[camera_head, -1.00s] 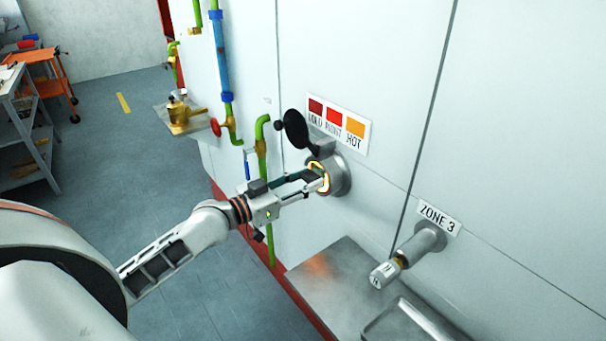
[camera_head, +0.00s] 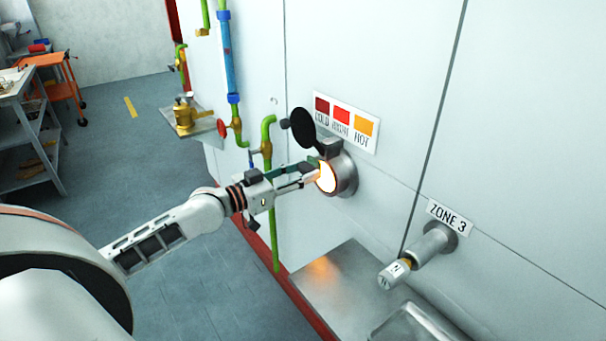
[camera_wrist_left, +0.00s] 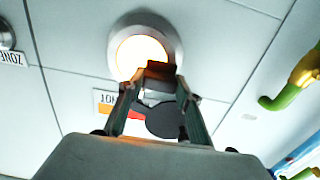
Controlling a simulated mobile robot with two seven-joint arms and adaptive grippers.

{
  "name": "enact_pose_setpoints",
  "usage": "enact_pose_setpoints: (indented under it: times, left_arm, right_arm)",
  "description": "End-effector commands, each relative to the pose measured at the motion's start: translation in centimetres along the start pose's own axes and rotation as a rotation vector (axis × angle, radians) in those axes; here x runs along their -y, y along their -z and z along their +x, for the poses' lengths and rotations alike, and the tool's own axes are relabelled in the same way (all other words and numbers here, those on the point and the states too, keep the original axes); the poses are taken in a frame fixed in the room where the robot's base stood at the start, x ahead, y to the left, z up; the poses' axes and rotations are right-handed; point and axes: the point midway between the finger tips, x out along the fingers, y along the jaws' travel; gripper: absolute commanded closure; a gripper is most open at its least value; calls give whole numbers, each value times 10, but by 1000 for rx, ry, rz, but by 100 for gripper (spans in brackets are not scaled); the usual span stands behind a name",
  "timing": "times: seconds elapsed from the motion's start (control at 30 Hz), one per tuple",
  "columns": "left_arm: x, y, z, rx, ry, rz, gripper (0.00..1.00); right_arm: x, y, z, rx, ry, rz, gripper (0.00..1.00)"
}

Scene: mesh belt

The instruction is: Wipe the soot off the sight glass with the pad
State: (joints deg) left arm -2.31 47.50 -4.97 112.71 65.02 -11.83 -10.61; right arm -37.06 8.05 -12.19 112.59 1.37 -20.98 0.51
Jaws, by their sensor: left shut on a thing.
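The sight glass (camera_head: 326,178) glows pale orange-white inside a round metal housing (camera_head: 346,175) on the grey wall. Its black round cover (camera_head: 303,128) is swung up and open. My left gripper (camera_head: 311,171) is at the left edge of the glass, shut on a small dark brown pad. The pad (camera_wrist_left: 158,70) shows in the left wrist view, between the fingertips and overlapping the lower right rim of the glowing glass (camera_wrist_left: 140,52). I cannot tell whether it touches the glass. The visible glass looks bright; soot behind the pad is hidden. My right gripper is not in view.
A knob (camera_head: 394,273) on a stub under ZONE 3 sticks out at lower right. A metal shelf (camera_head: 335,285) lies below. Green pipes (camera_head: 270,200) run at left, near my wrist.

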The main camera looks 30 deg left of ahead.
Motion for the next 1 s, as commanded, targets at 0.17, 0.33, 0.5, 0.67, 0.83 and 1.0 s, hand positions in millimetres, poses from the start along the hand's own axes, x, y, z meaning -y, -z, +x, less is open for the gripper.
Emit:
enact_pose_setpoints:
  times: [0.17,0.33,0.5,0.67,0.83,1.0]
  left_arm:
    - [0,-1,-11,4,0,2,83]
    - [0,-1,-27,4,0,2,83]
    - [-1,-1,-42,3,-2,1,83]
    - [0,-1,-55,3,0,1,83]
    - [-1,0,-60,0,-1,2,83]
    - [0,0,-60,0,-1,1,83]
  right_arm:
    - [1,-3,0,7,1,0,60]
    - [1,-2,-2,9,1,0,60]
    - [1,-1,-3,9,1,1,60]
    - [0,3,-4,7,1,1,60]
    - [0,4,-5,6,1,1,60]
    - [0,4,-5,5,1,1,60]
